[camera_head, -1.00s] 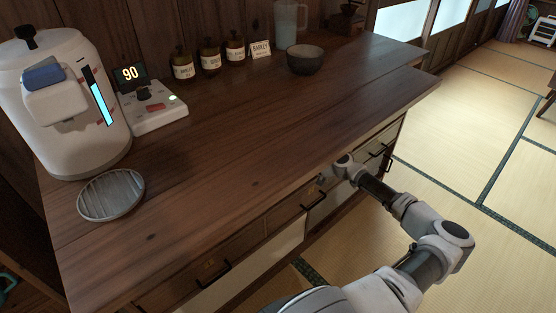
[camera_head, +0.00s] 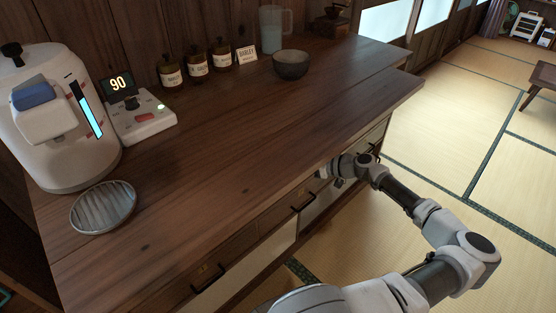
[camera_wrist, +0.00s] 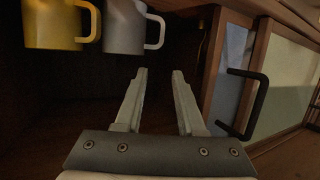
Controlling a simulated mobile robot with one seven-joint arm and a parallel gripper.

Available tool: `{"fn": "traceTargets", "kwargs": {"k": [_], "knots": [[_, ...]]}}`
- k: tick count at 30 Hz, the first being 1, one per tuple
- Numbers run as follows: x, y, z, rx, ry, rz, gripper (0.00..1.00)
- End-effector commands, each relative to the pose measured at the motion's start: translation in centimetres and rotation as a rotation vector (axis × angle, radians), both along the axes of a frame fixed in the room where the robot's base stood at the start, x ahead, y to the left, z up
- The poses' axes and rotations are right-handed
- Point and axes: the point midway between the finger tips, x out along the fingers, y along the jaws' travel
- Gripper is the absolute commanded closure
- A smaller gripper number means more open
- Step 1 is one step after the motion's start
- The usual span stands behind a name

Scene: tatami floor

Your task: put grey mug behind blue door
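The grey mug (camera_wrist: 124,28) is in the upper middle of the wrist view, in a dark cupboard space under the counter, its handle to the right. It stands beside a yellow mug (camera_wrist: 54,25). My gripper (camera_wrist: 159,73) is open and empty, its two fingers pointing toward the grey mug and apart from it. A bluish panel (camera_wrist: 230,72), perhaps the edge of the blue door, shows right of my fingers, next to a pale panel with a black handle (camera_wrist: 248,104). In the head view my gripper is at the counter's front, its fingers mostly hidden.
The wooden counter (camera_head: 200,170) has drawers with black handles (camera_head: 208,277) below its front edge. On it are a white water boiler (camera_head: 65,130), a round drain tray (camera_head: 103,207), jars (camera_head: 196,60) and a dark bowl (camera_head: 291,64). Tatami floor (camera_head: 440,110) is open at right.

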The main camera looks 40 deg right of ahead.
Motion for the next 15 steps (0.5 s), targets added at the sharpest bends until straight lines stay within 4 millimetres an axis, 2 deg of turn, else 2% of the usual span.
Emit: {"fn": "traceTargets", "kwargs": {"k": [6,15], "knots": [[-1.9,-0.9,0.7,0.0,0.0,0.001,0.62],[-2.1,-1.0,0.7,0.0,0.0,0.001,0.62]]}}
